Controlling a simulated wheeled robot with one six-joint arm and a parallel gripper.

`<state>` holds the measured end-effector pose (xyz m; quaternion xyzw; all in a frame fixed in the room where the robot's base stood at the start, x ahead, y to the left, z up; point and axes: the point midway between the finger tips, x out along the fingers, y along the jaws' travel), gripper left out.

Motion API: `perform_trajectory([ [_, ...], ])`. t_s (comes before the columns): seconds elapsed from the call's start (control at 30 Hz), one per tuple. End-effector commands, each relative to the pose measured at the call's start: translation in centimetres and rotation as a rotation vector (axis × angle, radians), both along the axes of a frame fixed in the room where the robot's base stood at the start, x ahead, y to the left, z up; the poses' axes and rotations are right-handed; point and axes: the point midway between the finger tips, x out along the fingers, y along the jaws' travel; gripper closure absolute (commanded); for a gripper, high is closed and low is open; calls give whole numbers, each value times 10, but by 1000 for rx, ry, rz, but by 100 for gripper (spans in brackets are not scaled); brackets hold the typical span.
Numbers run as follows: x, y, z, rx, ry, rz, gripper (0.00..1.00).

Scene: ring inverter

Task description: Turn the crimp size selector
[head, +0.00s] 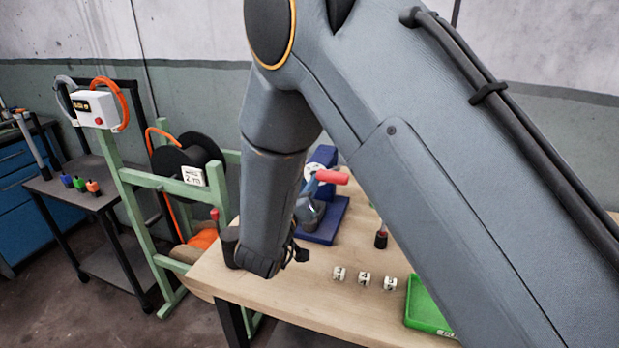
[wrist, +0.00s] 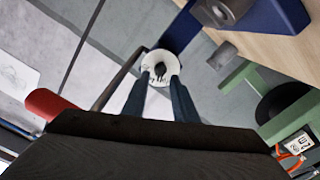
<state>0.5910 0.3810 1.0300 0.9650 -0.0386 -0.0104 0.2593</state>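The crimp press is a blue stand (head: 325,222) on the wooden table, partly hidden behind my arm. Its white disc (head: 322,155) and red lever grip (head: 332,177) show beside the arm. In the wrist view the white selector disc (wrist: 149,62) has a dark knob (wrist: 160,70) at its centre. My gripper (wrist: 162,77) points at this disc, with its two fingers apart and the knob in line between their tips. White shows between knob and fingers; I cannot tell whether either finger touches the disc. The red grip (wrist: 50,104) is at the left there.
Several white numbered cubes (head: 364,279) and a green tray (head: 427,308) are on the table (head: 300,299). A green frame (head: 137,205) with a black cable reel (head: 190,155) stands to the left. A dark side table (head: 78,184) with small coloured pieces is farther left.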

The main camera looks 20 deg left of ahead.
Motion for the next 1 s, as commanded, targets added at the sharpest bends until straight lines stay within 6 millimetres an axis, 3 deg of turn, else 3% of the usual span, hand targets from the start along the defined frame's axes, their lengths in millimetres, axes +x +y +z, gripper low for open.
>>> perform_trajectory([
  [0.2,19,-1,0,1,0,0,74],
  [0.5,21,-1,0,1,0,2,74],
  [0.67,21,-1,0,1,0,2,100],
  [1.0,21,-1,0,29,-2,2,100],
])
